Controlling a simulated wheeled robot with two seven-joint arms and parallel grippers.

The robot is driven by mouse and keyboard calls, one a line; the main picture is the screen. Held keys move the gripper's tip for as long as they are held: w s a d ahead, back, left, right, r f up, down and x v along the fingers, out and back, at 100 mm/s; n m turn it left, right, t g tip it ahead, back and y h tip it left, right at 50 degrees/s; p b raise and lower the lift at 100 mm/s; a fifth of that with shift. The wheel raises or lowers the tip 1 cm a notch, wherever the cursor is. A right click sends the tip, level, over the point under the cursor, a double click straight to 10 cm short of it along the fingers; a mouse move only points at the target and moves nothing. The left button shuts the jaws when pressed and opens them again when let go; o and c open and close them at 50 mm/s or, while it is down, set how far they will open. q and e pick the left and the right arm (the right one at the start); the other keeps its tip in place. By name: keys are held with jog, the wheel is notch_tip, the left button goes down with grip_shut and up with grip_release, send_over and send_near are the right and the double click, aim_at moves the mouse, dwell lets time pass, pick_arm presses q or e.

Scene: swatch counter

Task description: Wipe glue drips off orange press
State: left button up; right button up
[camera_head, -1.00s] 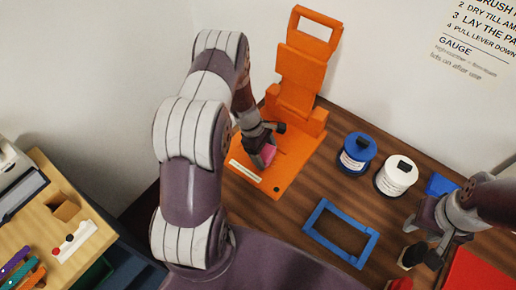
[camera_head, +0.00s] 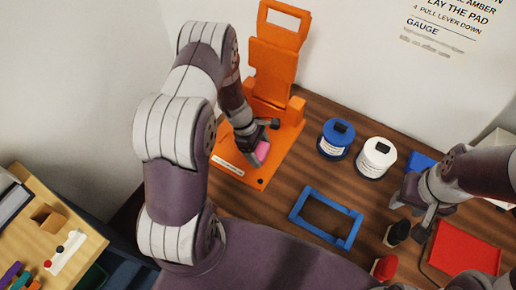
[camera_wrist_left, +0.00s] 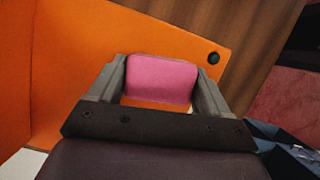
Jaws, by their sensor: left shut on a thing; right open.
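The orange press (camera_head: 275,90) stands against the wall, its lever plate raised and its flat base (camera_head: 240,175) in front. My left gripper (camera_head: 259,141) is shut on a pink pad (camera_head: 262,153), low over the base. In the left wrist view the pink pad (camera_wrist_left: 160,80) sits between both fingers, above the orange surface (camera_wrist_left: 60,70); I cannot tell whether it touches. A dark round spot (camera_wrist_left: 213,58) shows near the base's edge. I can make out no glue drips. My right gripper (camera_head: 424,222) is open at the right, near a black-topped item (camera_head: 397,233).
A blue jar (camera_head: 336,139) and a white jar (camera_head: 376,157) stand right of the press. A blue frame (camera_head: 326,217) lies in front of them. A red tray (camera_head: 465,248) and a red-topped item (camera_head: 384,268) are at the right. Wood between press and frame is clear.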

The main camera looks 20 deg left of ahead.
pick_arm(q)
jog(key=r+p, duration=0.2)
jog(key=r, duration=0.2)
jog(key=shift+a+r, duration=0.1)
jog(key=shift+a, duration=0.1)
pick_arm(e)
jog(key=r, duration=0.3)
jog(key=shift+s+a+r, duration=0.15)
jog(key=shift+a+r, duration=0.05)
pick_arm(q)
jog(key=shift+w, duration=0.1)
notch_tip(320, 180, up, 3)
jog(key=p, duration=0.3)
pick_arm(e)
notch_tip(320, 180, up, 2)
jog(key=shift+r, duration=0.25)
